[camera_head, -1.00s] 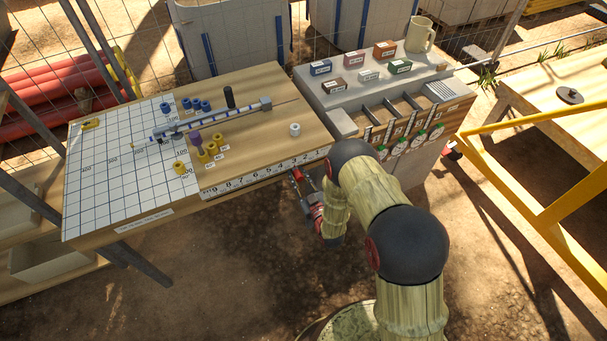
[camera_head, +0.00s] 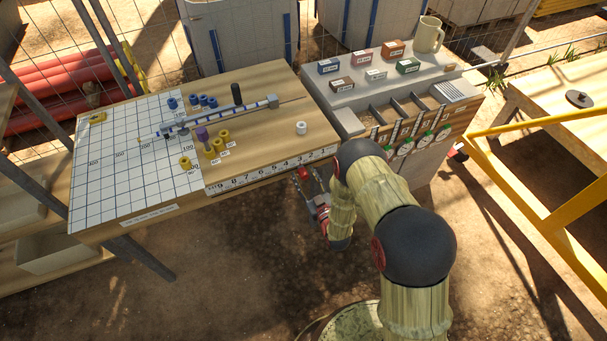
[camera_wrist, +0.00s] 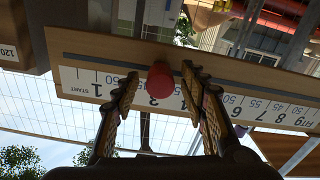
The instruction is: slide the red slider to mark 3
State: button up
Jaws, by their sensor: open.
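The red slider (camera_head: 304,174) sits on the front edge of the wooden table, at the numbered scale (camera_head: 250,178). In the wrist view the red slider (camera_wrist: 160,82) shows as a round red knob in a dark slot above the scale strip (camera_wrist: 85,82). My gripper (camera_head: 313,188) is in front of the slider. In the wrist view my gripper (camera_wrist: 158,88) is open, with one finger on each side of the knob and visible gaps. The fingers hide parts of the scale.
The tabletop carries a white grid sheet (camera_head: 110,175), yellow and blue cylinders and a white cylinder (camera_head: 301,128). A grey cabinet (camera_head: 345,118) with labelled blocks stands to the right. A yellow rail (camera_head: 535,195) is farther right. The ground in front is clear.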

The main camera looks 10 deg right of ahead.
jog(key=v, duration=1)
jog(key=shift+s, duration=0.35)
jog(key=shift+d, duration=0.1)
jog(key=s+d+f+m+g+h, duration=0.1)
jog(key=s+d+f+g+h, duration=0.1)
jog(key=s+f+g, duration=0.45)
jog(key=s+d+f+m+g+h, duration=0.15)
jog(key=f+g, duration=0.25)
jog(key=f, duration=0.5)
jog(key=s+d+r+m, duration=0.1)
jog(key=s+r, duration=0.5)
jog(key=r, duration=1.3)
jog(key=s+d+r+m+h, duration=0.1)
jog(key=s+r, duration=0.5)
jog(key=r, duration=1.3)
jog(key=s+d+r+m+g+h, duration=0.1)
jog(key=s+d+r, duration=0.2)
jog(key=r, duration=1.6)
jog(key=s, duration=0.3)
jog(key=shift+s+m, duration=0.2)
jog(key=shift+m, duration=0.15)
